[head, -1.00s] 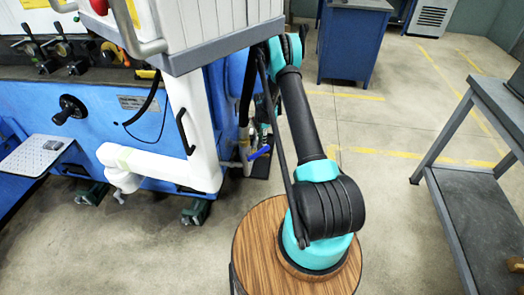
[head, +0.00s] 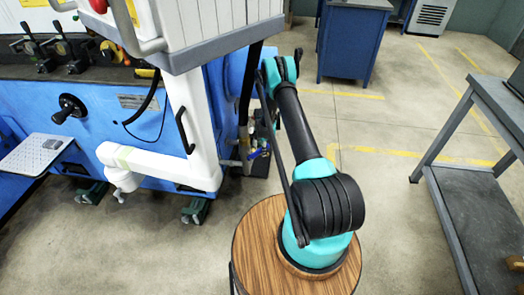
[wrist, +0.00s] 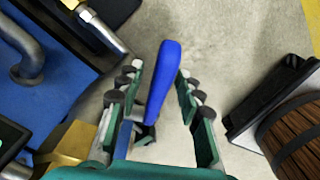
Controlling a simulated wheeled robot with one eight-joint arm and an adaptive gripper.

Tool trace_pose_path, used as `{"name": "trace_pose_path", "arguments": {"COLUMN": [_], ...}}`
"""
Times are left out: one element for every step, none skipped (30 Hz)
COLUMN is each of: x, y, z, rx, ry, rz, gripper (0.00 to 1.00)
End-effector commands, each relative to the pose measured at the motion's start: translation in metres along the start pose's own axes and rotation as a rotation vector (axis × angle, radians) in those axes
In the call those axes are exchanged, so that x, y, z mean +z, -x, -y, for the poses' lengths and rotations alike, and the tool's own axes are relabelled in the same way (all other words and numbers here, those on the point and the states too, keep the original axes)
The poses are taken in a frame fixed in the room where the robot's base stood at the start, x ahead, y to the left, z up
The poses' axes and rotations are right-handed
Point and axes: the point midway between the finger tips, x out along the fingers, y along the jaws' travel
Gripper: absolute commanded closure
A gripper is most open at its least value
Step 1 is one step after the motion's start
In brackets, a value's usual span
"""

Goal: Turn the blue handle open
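The blue handle (wrist: 165,80) is in the middle of the wrist view, its long grip pointing up and slightly right in the picture. My gripper (wrist: 159,76) has one finger on each side of it. The fingers are apart, with a visible gap on the right; on the left the handle's lower part lies close to the finger, and I cannot tell whether they touch. The handle's lower end and mount are partly hidden by my gripper. In the head view I cannot clearly make out the handle beside the machine.
The blue and white grinding machine (head: 150,125) fills the left of the head view. A brass-coloured part (wrist: 72,145) and a grey pipe (wrist: 30,40) are close by in the wrist view. A grey workbench (head: 455,125) stands at right.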

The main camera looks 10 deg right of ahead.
Motion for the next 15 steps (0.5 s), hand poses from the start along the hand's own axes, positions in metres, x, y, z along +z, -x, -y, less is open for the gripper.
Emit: {"name": "trace_pose_path", "arguments": {"x": [0.0000, 0.0000, 0.0000, 0.0000, 0.0000, 0.0000, 0.0000, 0.0000, 0.0000, 0.0000, 0.0000, 0.0000, 0.0000, 0.0000, 0.0000], "y": [0.0001, 0.0001, 0.0002, 0.0002, 0.0002, 0.0002, 0.0002, 0.0002, 0.0002, 0.0003, 0.0003, 0.0003, 0.0003, 0.0003, 0.0003], "z": [0.0000, 0.0000, 0.0000, 0.0000, -0.0001, -0.0001, -0.0001, -0.0001, -0.0001, -0.0001, -0.0001, -0.0001, -0.0001, -0.0001, 0.0000], "rx": [0.000, 0.000, 0.000, 0.000, 0.000, 0.000, 0.000, 0.000, 0.000, 0.000, 0.000, 0.000, 0.000, 0.000, 0.000], "ry": [0.000, 0.000, 0.000, 0.000, 0.000, 0.000, 0.000, 0.000, 0.000, 0.000, 0.000, 0.000, 0.000, 0.000, 0.000], "rz": [0.000, 0.000, 0.000, 0.000, 0.000, 0.000, 0.000, 0.000, 0.000, 0.000, 0.000, 0.000, 0.000, 0.000, 0.000], "gripper": [0.71, 0.75, 0.80, 0.84, 0.87, 0.92, 0.96, 1.00, 1.00, 1.00, 1.00, 1.00, 1.00, 1.00, 1.00]}}
